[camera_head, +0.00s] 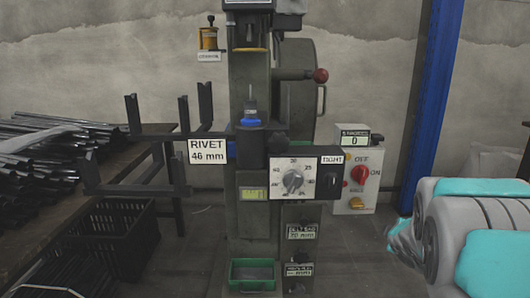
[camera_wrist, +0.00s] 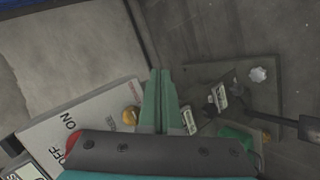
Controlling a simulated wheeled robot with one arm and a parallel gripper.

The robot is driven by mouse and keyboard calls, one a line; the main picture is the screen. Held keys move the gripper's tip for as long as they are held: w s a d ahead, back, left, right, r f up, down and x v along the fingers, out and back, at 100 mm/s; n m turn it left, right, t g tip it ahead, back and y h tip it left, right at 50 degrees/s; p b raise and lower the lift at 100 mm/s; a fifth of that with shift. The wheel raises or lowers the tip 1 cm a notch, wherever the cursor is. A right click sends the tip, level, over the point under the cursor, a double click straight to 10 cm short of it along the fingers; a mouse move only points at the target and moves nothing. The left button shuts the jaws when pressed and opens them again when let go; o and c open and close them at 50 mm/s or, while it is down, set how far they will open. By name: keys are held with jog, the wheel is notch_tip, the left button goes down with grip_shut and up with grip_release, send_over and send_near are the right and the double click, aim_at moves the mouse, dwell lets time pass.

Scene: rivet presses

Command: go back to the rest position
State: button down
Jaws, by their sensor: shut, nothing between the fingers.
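My gripper (camera_wrist: 160,80) shows in the wrist view as two green fingers pressed together, with nothing between them. It points past the white switch box (camera_wrist: 85,125) with the ON and OFF labels, above the floor by the press base. In the head view my white and teal arm comes in at the lower right, to the right of the rivet press (camera_head: 250,150) and apart from it. The fingers cannot be made out clearly there.
The switch box with a red knob (camera_head: 358,174) is the press part nearest my arm. A blue post (camera_head: 432,100) stands behind. A table with metal tubes (camera_head: 45,150) and a black crate (camera_head: 110,240) are at left. A green tray (camera_head: 252,273) sits at the press foot.

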jog(key=s+a+m+g+y+p, duration=0.1)
jog(key=s+a+m+g, duration=0.2)
jog(key=s, duration=1)
jog(key=s+a+m+g+y+p, duration=0.1)
jog(key=s+a+m+g, duration=0.3)
jog(key=s+a, duration=0.5)
jog(key=s+a+f+m+g+y+p, duration=0.1)
jog(key=s+a+m+g, duration=0.3)
jog(key=s, duration=1.4)
jog(key=a+g, duration=0.1)
jog(key=a, duration=0.2)
jog(key=shift+g+p, duration=0.3)
jog(key=shift+d+m, duration=0.2)
jog(key=shift+m, duration=0.1)
